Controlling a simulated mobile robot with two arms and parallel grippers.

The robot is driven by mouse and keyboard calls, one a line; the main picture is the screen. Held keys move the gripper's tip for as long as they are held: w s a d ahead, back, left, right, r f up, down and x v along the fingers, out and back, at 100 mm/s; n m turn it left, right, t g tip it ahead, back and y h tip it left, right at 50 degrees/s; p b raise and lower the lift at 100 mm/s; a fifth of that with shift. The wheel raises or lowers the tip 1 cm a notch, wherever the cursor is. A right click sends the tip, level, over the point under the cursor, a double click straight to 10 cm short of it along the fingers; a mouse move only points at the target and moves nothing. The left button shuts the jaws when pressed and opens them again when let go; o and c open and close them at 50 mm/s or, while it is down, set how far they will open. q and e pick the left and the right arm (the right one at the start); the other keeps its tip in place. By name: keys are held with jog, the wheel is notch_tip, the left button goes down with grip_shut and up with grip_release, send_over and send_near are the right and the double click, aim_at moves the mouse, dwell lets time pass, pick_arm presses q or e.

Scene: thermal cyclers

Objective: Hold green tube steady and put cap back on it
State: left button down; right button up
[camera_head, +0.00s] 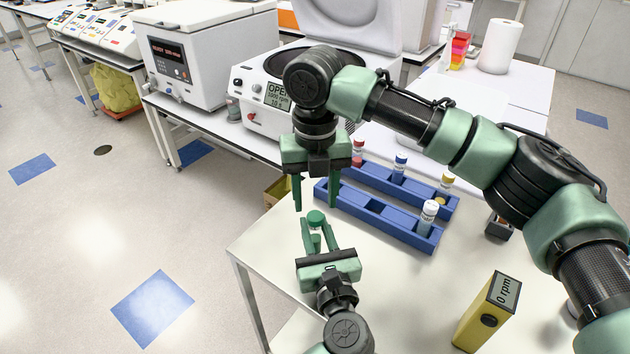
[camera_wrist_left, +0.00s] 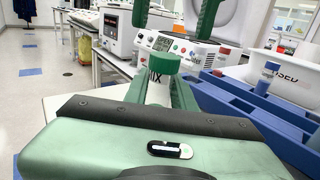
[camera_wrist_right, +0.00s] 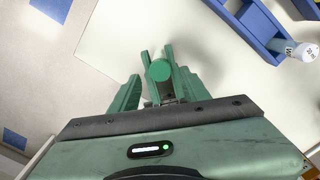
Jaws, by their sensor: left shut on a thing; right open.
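The green tube (camera_wrist_left: 157,90) stands upright between the fingers of my left gripper (camera_head: 317,236), which is shut on it. Its label shows in the left wrist view. The green cap (camera_head: 316,217) sits at the top of the tube; it also shows in the left wrist view (camera_wrist_left: 166,63) and from above in the right wrist view (camera_wrist_right: 160,70). I cannot tell how firmly it is seated. My right gripper (camera_head: 315,204) points down with its fingers spread, just above the cap and apart from it. Nothing is between its fingers.
Blue racks (camera_head: 385,222) with several capped tubes stand on the white table just right of the grippers. A yellow device (camera_head: 487,312) reading 0 rpm stands at the front right. An open centrifuge (camera_head: 255,95) is behind. The table's left edge is close to the grippers.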

aim_at(315, 216)
jog(key=shift+f, duration=1.9)
